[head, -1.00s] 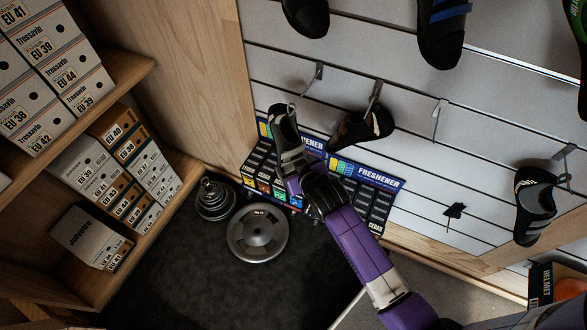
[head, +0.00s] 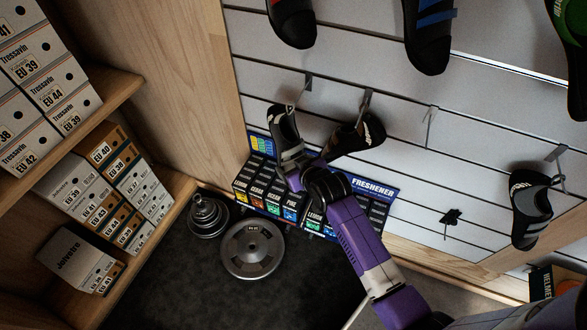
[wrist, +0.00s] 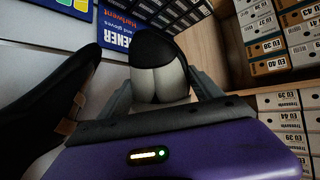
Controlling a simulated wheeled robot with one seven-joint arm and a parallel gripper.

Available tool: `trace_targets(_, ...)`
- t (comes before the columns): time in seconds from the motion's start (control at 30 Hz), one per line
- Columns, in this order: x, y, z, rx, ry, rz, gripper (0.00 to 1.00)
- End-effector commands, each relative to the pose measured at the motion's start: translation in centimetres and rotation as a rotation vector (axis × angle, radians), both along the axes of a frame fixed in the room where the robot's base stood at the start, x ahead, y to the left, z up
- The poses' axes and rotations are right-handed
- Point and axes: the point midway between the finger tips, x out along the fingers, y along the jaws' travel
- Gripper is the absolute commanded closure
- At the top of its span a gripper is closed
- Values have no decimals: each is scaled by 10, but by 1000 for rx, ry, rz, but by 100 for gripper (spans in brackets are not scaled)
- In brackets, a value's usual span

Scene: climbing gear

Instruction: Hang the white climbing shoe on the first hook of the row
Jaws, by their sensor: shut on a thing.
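The white climbing shoe (head: 284,128) looks dark with pale grey parts in the head view. In the wrist view the held shoe (wrist: 158,78) shows a white lower part and a black upper part. My gripper (head: 292,172) is shut on it and holds it upright in front of the slatted wall. The first hook (head: 308,82) of the row is at the left, just above and right of the shoe.
A dark shoe (head: 357,135) hangs on the second hook (head: 367,98), close right of my gripper. The third hook (head: 430,118) is bare. Another shoe (head: 530,210) hangs farther right. Freshener boxes (head: 270,190) stand below, and shelves of shoe boxes (head: 85,210) are at left.

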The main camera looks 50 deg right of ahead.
Motion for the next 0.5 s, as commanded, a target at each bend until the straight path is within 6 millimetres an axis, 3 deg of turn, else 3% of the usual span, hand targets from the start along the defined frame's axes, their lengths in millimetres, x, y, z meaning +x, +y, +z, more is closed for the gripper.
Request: trace_targets(0.5, 11, -27, 0, -3, -3, 0, 84)
